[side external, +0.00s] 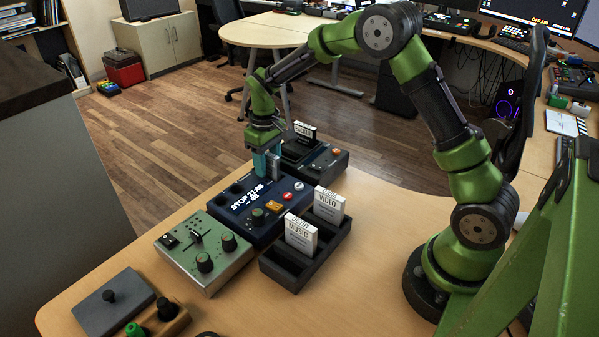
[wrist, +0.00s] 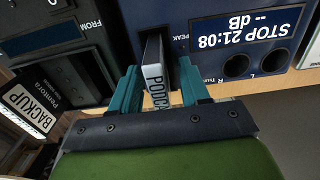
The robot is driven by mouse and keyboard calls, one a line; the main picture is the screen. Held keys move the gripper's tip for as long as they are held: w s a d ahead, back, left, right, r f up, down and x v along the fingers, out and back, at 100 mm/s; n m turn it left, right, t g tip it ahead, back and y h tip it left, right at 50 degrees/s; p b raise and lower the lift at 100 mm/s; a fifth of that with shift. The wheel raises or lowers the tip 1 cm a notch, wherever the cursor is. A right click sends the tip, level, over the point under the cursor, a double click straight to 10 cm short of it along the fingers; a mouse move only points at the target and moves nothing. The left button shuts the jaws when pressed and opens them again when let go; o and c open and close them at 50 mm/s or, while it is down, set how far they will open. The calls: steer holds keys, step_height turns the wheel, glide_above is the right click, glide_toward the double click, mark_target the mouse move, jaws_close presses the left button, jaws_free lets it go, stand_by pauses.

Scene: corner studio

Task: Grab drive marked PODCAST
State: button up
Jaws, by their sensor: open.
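The drive marked PODCAST, its last letters cut off, stands on edge in a slot of the dark blue recorder (side external: 262,212); its label (wrist: 156,80) shows in the wrist view. My gripper (wrist: 160,90) is open, with one teal finger on each side of the drive. Gaps show between the fingers and the drive. In the side view my gripper (side external: 267,164) is low at the recorder's back edge, and its fingers partly hide the drive.
A dark dock (side external: 327,163) holding the BACKUP drive (wrist: 32,102) stands right beside the gripper. A black rack (side external: 291,271) holds the VIDEO (side external: 329,205) and MUSIC (side external: 300,234) drives. A green mixer (side external: 204,250) is in front. The table is clear right of the rack.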

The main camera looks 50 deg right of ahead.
jaws_close()
